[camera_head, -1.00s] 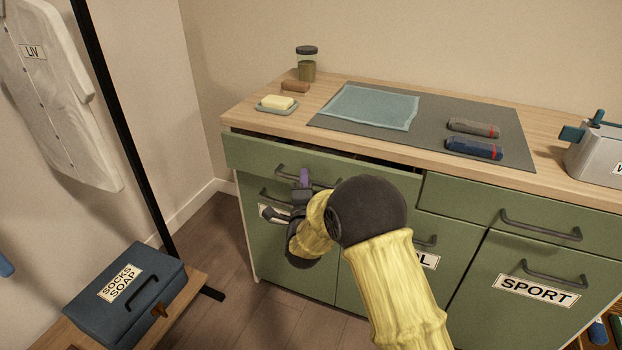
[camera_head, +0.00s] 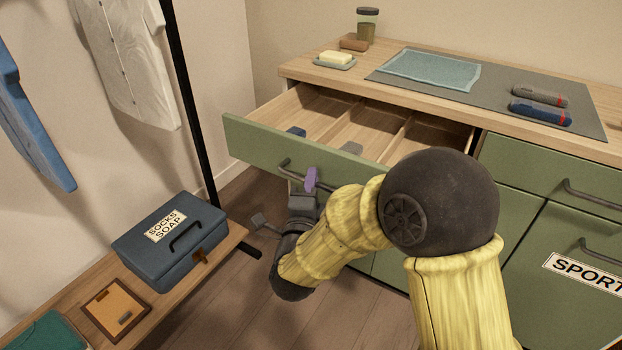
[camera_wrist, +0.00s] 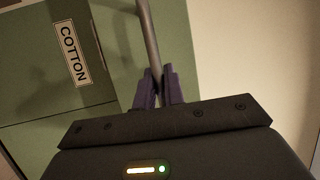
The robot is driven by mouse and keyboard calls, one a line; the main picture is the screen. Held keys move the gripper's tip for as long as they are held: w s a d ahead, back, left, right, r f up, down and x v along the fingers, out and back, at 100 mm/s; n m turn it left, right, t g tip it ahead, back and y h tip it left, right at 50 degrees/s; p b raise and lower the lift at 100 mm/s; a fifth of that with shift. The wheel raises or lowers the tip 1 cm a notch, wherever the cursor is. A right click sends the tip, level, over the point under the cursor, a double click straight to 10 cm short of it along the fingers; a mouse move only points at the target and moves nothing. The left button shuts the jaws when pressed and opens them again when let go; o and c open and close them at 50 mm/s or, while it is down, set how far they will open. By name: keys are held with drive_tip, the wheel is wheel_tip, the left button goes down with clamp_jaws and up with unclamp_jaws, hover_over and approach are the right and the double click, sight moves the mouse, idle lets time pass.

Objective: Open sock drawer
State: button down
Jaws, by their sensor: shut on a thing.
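The green top-left drawer (camera_head: 250,143) is pulled well out of the cabinet. In the wrist view the purple fingers (camera_wrist: 158,88) close around the handle bar (camera_wrist: 148,40). My arm hides the right part of the drawer front.
A blue box labelled SOCKS SOAP (camera_head: 170,240) sits on a low wooden bench (camera_head: 215,262) at left. A black rack post (camera_head: 190,100) stands near the drawer's left side. A cabinet door below bears a COTTON label (camera_wrist: 73,53). The counter (camera_head: 310,72) holds several items.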

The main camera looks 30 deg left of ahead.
drive_tip(key=shift+s+f, duration=0.1)
drive_tip(key=shift+s, duration=0.35)
drive_tip(key=c, duration=1.5)
unclamp_jaws()
drive_tip(key=v, duration=1.7)
drive_tip(key=shift+s, duration=0.2)
